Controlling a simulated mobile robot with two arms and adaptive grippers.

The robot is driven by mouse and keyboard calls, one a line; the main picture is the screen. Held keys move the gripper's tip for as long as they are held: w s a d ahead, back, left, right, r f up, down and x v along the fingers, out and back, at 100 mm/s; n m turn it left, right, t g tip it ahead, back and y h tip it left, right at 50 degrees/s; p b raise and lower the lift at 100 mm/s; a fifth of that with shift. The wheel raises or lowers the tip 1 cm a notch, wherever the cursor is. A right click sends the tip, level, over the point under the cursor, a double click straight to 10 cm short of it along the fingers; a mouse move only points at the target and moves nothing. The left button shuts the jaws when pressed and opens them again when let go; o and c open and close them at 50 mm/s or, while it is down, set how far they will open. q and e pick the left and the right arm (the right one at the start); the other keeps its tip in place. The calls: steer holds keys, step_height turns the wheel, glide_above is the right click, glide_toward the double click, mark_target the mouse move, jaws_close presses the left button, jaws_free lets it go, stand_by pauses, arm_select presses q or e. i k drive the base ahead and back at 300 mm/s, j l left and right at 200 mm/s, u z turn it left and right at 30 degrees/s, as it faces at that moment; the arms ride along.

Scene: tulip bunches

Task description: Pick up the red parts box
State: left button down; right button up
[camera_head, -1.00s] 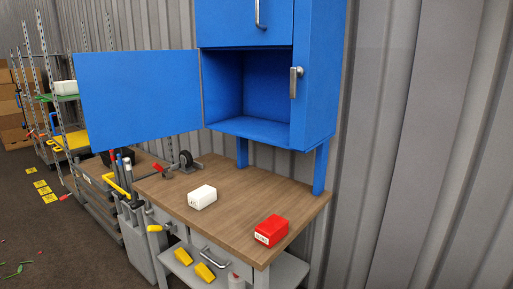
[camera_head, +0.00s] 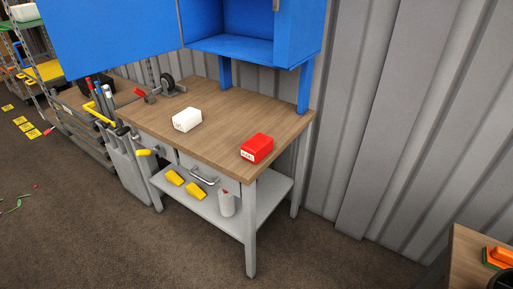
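The red parts box (camera_head: 257,148) sits on the wooden top of the workbench (camera_head: 215,104), near its front right corner. It has a white label with dark print on its front face; the print is too small to read surely. A white box (camera_head: 187,119) sits on the same top, to the left of and a little behind the red box. The two boxes are apart. Neither of my grippers shows in the head view.
A blue cabinet (camera_head: 235,45) stands over the bench's back, its door (camera_head: 105,32) open to the left. The lower shelf (camera_head: 212,211) holds yellow pieces and a white bottle (camera_head: 227,203). Another table (camera_head: 466,250) is at the lower right. The floor (camera_head: 150,245) in front is clear.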

mark_target(253, 150)
steer(key=z, duration=0.65)
steer(key=i+j+z, duration=0.1)
steer(key=j+z, duration=0.7)
steer(key=j, duration=0.25)
steer(key=j+z, duration=0.35)
steer(key=j, duration=0.2)
